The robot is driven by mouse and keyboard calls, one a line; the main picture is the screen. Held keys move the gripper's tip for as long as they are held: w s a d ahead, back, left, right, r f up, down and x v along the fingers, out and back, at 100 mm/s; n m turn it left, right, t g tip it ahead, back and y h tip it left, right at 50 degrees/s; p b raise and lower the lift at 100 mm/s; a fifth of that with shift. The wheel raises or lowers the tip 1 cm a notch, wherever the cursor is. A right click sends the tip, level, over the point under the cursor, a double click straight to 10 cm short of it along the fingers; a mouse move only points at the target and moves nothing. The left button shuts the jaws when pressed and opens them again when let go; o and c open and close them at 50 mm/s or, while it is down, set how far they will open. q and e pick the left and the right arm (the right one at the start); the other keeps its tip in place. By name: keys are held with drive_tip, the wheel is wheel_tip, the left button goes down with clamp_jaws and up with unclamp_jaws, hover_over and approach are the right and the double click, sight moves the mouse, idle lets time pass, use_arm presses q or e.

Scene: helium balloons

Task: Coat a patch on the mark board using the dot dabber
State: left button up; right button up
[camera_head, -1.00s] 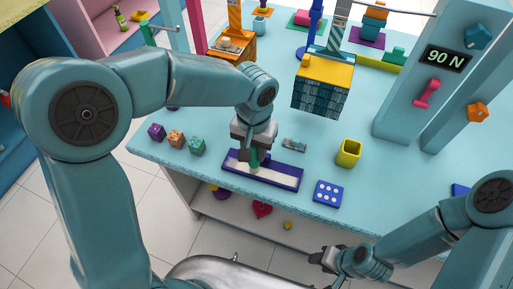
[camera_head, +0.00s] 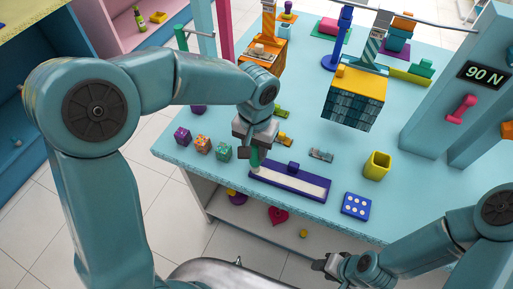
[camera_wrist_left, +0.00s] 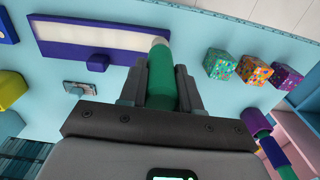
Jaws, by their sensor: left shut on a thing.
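The mark board (camera_head: 315,192) is a long white strip in a purple frame near the table's front edge; it also shows in the left wrist view (camera_wrist_left: 95,37). My left gripper (camera_head: 253,150) is shut on the green dot dabber (camera_wrist_left: 161,78), which points away from the jaws with its pale rounded tip. The dabber (camera_head: 255,158) is over the board's left end in the head view. Whether its tip touches the board cannot be told. No coloured patch shows on the visible white strip. My right gripper (camera_head: 325,264) is low, apart from the table, its jaws unclear.
Several small patterned cubes (camera_head: 202,143) sit left of the board. A grey small item (camera_head: 321,155), a yellow cup (camera_head: 376,165) and a blue dotted block (camera_head: 356,206) lie to the right. A teal box with a yellow top (camera_head: 357,98) stands behind.

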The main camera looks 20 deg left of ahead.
use_arm(q)
drive_tip(key=shift+w+a, duration=0.1)
drive_tip(key=shift+a, duration=0.1)
drive_tip(key=shift+a+r, duration=0.2)
drive_tip(key=shift+a, duration=0.05)
drive_tip(key=shift+r+p, duration=0.6)
drive_tip(key=shift+r, duration=0.3)
drive_tip(key=shift+d+r+p, duration=0.25)
drive_tip(key=shift+r+p, duration=0.15)
drive_tip(key=shift+r, duration=0.2)
drive_tip(key=shift+a+r+p, duration=0.2)
drive_tip(key=shift+r+p, duration=0.75)
drive_tip(key=shift+r, duration=0.1)
drive_tip(key=shift+d+r+p, duration=0.15)
drive_tip(key=shift+r+p, duration=0.4)
drive_tip(key=shift+r, duration=0.25)
drive_tip(key=shift+r+p, duration=0.4)
drive_tip(key=shift+r, duration=0.1)
use_arm(e)
drive_tip(key=r, duration=0.5)
drive_tip(key=shift+s+d+r, duration=0.1)
drive_tip(key=shift+d+r, duration=0.15)
drive_tip(key=shift+r, duration=0.1)
